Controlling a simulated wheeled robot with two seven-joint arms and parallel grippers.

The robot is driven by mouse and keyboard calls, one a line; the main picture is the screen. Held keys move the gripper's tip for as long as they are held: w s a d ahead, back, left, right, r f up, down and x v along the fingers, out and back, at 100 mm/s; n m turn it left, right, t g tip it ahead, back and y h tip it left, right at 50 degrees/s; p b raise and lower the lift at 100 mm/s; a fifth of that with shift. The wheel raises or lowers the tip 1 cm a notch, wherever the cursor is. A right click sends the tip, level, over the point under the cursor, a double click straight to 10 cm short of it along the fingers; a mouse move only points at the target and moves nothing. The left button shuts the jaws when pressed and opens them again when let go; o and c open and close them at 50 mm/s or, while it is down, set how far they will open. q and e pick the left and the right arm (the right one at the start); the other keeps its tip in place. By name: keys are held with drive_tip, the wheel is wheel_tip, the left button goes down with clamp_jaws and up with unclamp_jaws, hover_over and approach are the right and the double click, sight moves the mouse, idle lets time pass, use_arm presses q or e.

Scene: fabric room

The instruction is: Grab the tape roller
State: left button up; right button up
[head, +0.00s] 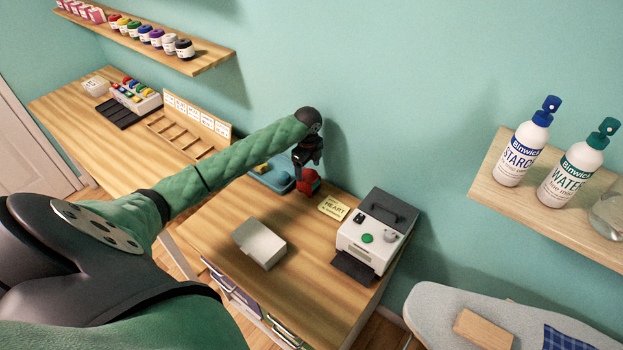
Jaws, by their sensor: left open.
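My left arm reaches across the wooden desk, and its left gripper (306,168) points down near the wall, at the back of the desk. The gripper is open. A small red and dark thing (309,184), which looks like the tape roller, shows right at the gripper's fingertips. The gripper partly covers it, and I cannot tell whether the fingers touch it or stand around it. My right gripper is not in view.
A blue tray (268,178) lies just left of the gripper. A yellow card (333,208) and a white and dark machine (375,236) stand to the right. A grey-white box (259,243) sits nearer the front. Bare desk lies between them.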

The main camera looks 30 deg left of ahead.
sight(309, 175)
use_arm(q)
drive_tip(key=shift+s+d+f+p, duration=0.1)
drive_tip(key=shift+f+p, duration=0.2)
drive_tip(key=shift+f, duration=0.15)
drive_tip(key=shift+f+p, duration=0.25)
drive_tip(key=shift+p, duration=0.05)
drive_tip(key=f+p, duration=0.2)
drive_tip(key=f, duration=0.1)
drive_tip(key=shift+s+d+f+p, duration=0.15)
drive_tip(key=shift+d+f+p, duration=0.1)
drive_tip(key=shift+p, duration=0.15)
drive_tip(key=shift+a+f, duration=0.1)
drive_tip(key=shift+f, duration=0.55)
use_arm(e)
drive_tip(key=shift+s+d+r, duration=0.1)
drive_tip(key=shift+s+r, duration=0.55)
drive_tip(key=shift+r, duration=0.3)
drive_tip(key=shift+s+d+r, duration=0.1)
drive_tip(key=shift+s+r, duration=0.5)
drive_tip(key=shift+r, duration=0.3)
use_arm(q)
drive_tip(key=shift+c, duration=0.5)
drive_tip(key=c, duration=0.9)
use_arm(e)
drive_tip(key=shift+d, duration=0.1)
use_arm(q)
drive_tip(key=shift+r, duration=0.1)
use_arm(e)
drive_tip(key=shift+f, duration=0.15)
